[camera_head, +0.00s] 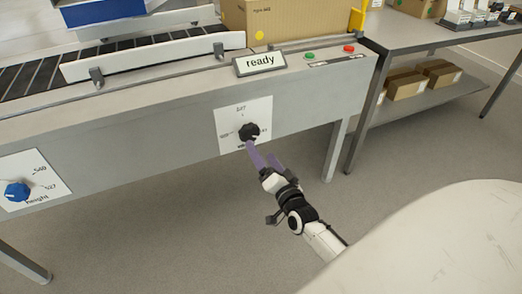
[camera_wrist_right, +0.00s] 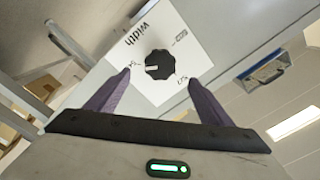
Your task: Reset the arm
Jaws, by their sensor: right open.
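My right gripper (camera_head: 264,160) is in front of the conveyor's side panel, close to a black knob (camera_head: 249,131) on a white dial plate (camera_head: 231,119). In the right wrist view, the two purple fingers of the right gripper (camera_wrist_right: 158,88) stand apart with nothing between them. The black knob (camera_wrist_right: 159,64) sits just beyond and between the fingertips, on the white plate marked "width" (camera_wrist_right: 140,50). Whether a fingertip touches the knob I cannot tell. My left gripper is not in view.
A blue knob (camera_head: 17,192) on a "height" plate is at the left of the panel. A "ready" sign (camera_head: 260,63), green button (camera_head: 309,56) and red button (camera_head: 349,48) are on the conveyor's edge. A cardboard box (camera_head: 290,20) stands behind. The floor (camera_head: 180,240) in front is clear.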

